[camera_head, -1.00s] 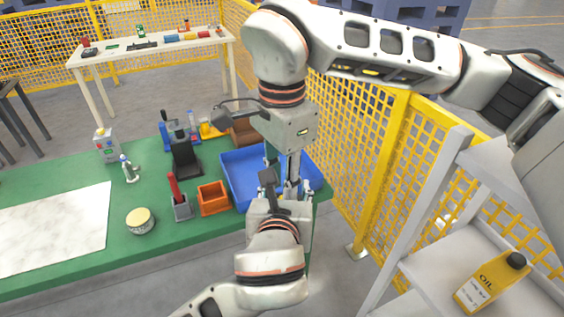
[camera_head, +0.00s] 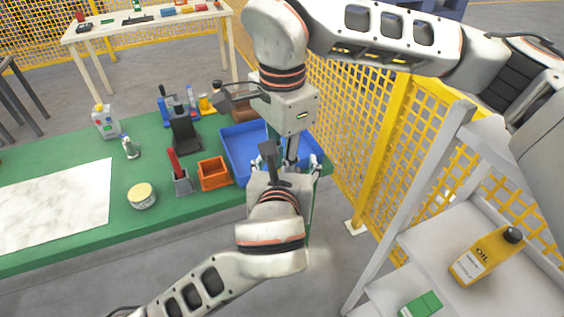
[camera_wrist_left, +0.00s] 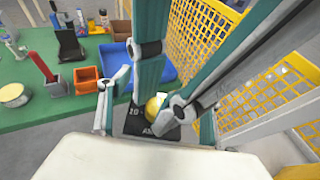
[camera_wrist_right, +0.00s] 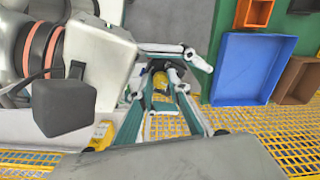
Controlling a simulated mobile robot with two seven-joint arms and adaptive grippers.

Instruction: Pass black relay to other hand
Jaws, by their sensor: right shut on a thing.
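The black relay (camera_wrist_left: 160,130), with pale lettering on its face, shows low in the left wrist view. A yellow rounded part (camera_wrist_left: 155,107) shows just beside it. In the right wrist view the dark relay (camera_wrist_right: 161,97) sits between the fingers of my right gripper (camera_wrist_right: 157,100), which is shut on it. My left gripper (camera_wrist_left: 150,105) has its fingers apart, one on each side of the relay; whether they touch it is unclear. In the head view my right gripper (camera_head: 290,150) points down and my left gripper (camera_head: 291,166) faces it from below; the relay is hidden there.
The blue tray (camera_head: 238,150) and orange bin (camera_head: 213,174) stand on the green table (camera_head: 60,165) just left of and behind the grippers. Yellow mesh fencing (camera_head: 350,130) and a grey shelf (camera_head: 440,240) with an oil bottle (camera_head: 487,255) lie to the right.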

